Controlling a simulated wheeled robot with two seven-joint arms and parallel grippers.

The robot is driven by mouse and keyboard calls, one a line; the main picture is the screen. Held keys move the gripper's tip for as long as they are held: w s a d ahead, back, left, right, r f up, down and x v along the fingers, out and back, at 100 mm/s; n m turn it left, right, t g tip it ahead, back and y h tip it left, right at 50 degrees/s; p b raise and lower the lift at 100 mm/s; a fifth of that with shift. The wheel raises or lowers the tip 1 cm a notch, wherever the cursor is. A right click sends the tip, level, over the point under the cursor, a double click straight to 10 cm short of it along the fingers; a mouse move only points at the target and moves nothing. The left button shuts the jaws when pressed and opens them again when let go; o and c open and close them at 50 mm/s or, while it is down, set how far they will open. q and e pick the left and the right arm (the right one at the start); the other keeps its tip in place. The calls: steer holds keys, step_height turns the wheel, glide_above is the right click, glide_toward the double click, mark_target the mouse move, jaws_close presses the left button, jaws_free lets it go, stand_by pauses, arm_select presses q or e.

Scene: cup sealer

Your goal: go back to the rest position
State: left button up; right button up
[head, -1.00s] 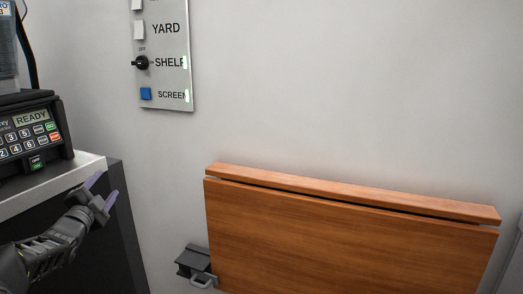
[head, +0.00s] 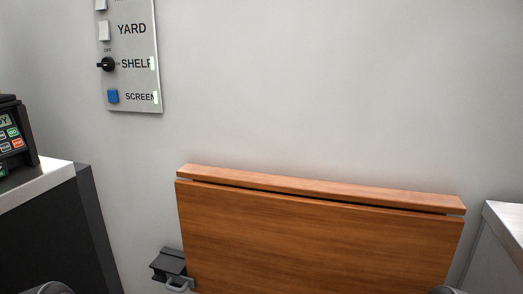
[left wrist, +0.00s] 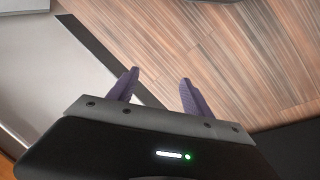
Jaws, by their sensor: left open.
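My left gripper (left wrist: 157,92) shows in the left wrist view with its two purple fingers apart and nothing between them. It points down over the wood-plank floor (left wrist: 225,50). In the head view neither gripper's fingers show. Only rounded dark parts of my arms show at the bottom edge, one on the left and one on the right.
A brown wooden fold-down panel (head: 320,235) hangs on the wall, with a dark bracket (head: 170,264) at its lower left. A switch panel (head: 130,80) is above. A counter (head: 35,186) with a keypad device (head: 14,135) stands left. Another counter (head: 505,220) is at right.

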arm_select(q)
steer(key=s+d+f+m+g+h, duration=0.1)
steer(key=s+d, duration=0.2)
steer(key=s, duration=0.2)
steer(key=s+d+f+g, duration=0.1)
steer(key=s+d+g, duration=0.15)
steer(key=s, duration=0.35)
step_height(320, 180, up, 22)
steer(key=w+t+p, duration=0.1)
steer(key=p, duration=2)
steer(key=shift+w+d+f, duration=0.2)
steer(key=shift+d+f, duration=0.05)
steer(key=shift+c, duration=0.4)
